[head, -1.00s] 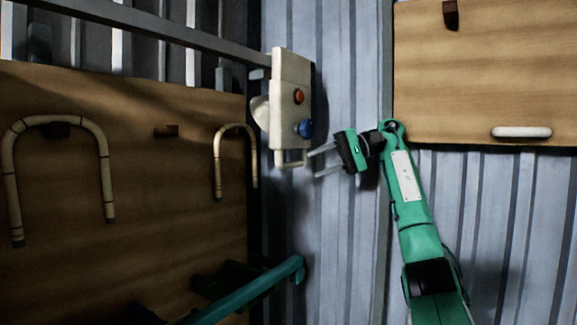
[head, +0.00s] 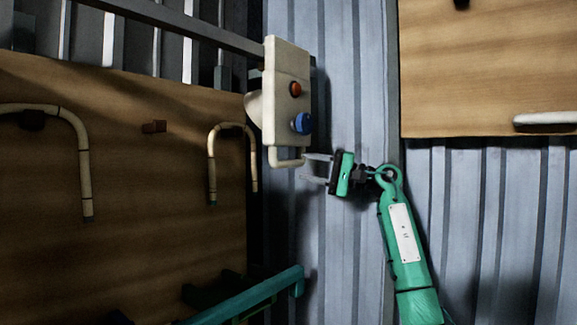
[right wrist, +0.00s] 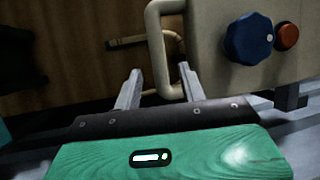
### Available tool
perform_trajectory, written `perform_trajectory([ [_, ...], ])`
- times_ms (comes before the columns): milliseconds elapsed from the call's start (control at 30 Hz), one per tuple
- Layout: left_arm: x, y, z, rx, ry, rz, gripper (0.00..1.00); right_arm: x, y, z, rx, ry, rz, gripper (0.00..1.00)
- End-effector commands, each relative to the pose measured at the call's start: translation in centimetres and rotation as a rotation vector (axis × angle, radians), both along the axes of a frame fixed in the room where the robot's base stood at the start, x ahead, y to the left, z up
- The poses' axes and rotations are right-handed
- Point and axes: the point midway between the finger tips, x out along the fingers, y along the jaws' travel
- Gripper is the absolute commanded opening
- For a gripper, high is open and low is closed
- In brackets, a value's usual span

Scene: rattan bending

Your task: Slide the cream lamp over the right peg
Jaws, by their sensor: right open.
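The cream lamp (head: 286,95) is a box with a red button, a blue knob and a loop handle (head: 287,160) at its lower end. A rounded cream part (head: 254,108) shows behind its left side. The lamp hangs at a metal rail, right of the wooden board. My right gripper (head: 303,167) is open at the handle; in the right wrist view the handle (right wrist: 157,50) reaches down between its fingers, with no grip on it. A peg behind the right rattan hoop (head: 231,125) cannot be made out.
The metal rail (head: 185,27) runs above the wooden board (head: 120,230). A larger rattan hoop (head: 84,165) hangs on a brown peg (head: 33,122) at the left. A second wooden board (head: 490,80) is at upper right.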

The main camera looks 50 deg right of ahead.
Motion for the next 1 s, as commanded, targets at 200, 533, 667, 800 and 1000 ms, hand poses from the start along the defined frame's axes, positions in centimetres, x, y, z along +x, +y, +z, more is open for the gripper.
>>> perform_trajectory([
  [200,0.0,1.0,2.3,0.011,0.0,0.003,0.36,2.7,1.5,1.0,0.002,0.004,0.005,0.41],
  [533,0.0,0.4,4.3,0.004,-0.001,0.004,0.36,5.8,3.1,1.4,0.001,0.004,0.003,0.41],
  [667,0.0,-0.1,4.4,0.0,-0.001,0.003,0.36,6.2,3.3,1.3,0.001,0.004,0.003,0.41],
  [800,0.0,-0.1,4.4,-0.001,-0.001,0.002,0.36,6.2,3.3,1.2,0.0,0.004,0.002,0.41],
  [1000,0.0,-0.1,4.3,-0.001,-0.001,0.001,0.36,6.2,3.3,1.2,0.0,0.004,0.002,0.2],
])
